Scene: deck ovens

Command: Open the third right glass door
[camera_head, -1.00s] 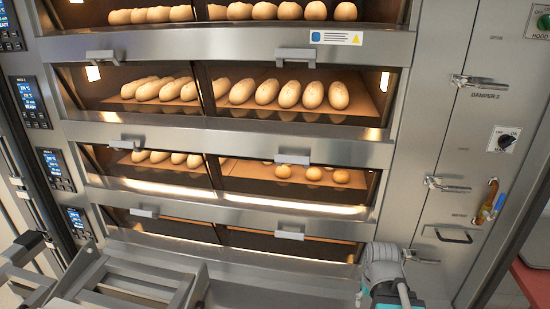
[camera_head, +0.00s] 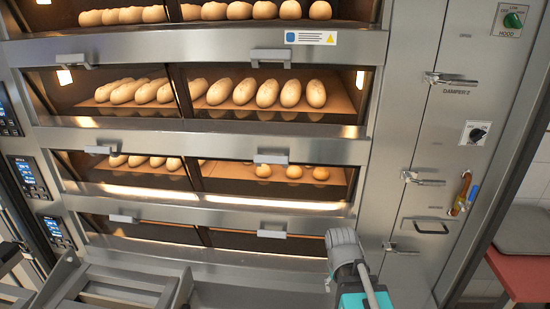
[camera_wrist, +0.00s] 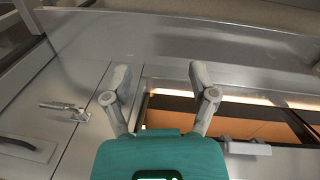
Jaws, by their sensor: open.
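The third right glass door (camera_head: 275,178) of those in the head view is shut, with round rolls behind it. Its grey bar handle (camera_head: 271,158) is at its top edge. The bottom right glass door (camera_head: 262,242) below it is also shut, and its handle (camera_head: 272,234) shows in the wrist view (camera_wrist: 247,148). My gripper (camera_wrist: 160,75) is open and empty, with its two grey fingers spread in front of the oven's lower right part. The handle in the wrist view is right of the fingers and apart from them.
Left glass doors (camera_head: 120,178) adjoin the right ones. Control displays (camera_head: 28,175) line the left side. The steel side panel (camera_head: 410,185) carries latches, a dark handle (camera_head: 428,227) and a valve with an orange and blue lever (camera_head: 464,195). A red-topped table (camera_head: 520,275) stands at the right.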

